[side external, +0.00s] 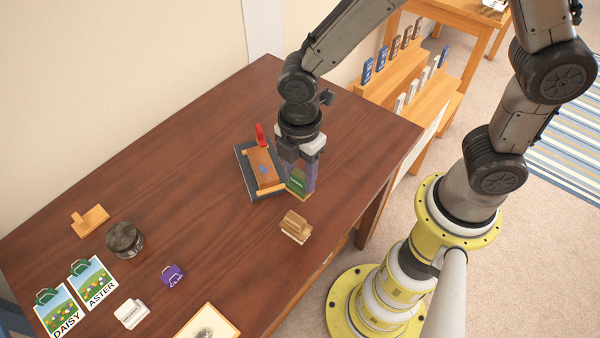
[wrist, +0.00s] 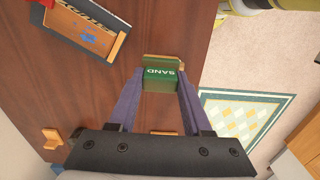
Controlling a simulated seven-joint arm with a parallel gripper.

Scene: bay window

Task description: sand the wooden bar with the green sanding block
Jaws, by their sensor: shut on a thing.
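The green sanding block (side external: 297,182), marked SAND, is held between the two fingers of my gripper (side external: 303,178). It also shows between the fingers in the wrist view (wrist: 160,77). The wooden bar (side external: 263,168) lies on a dark tray (side external: 245,176) just left of my gripper. The bar has a blue mark on its top and a red clamp-like part (side external: 260,135) at its far end. In the wrist view the bar (wrist: 92,36) is at the upper left, apart from the block. Whether the block touches the table is hard to tell.
A wooden-handled brush or block (side external: 296,226) stands near the table's front edge. A dark round jar (side external: 124,240), a wooden piece (side external: 90,220), a purple block (side external: 172,274), a white block (side external: 131,313) and two seed cards (side external: 92,280) lie to the left. The table middle is clear.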

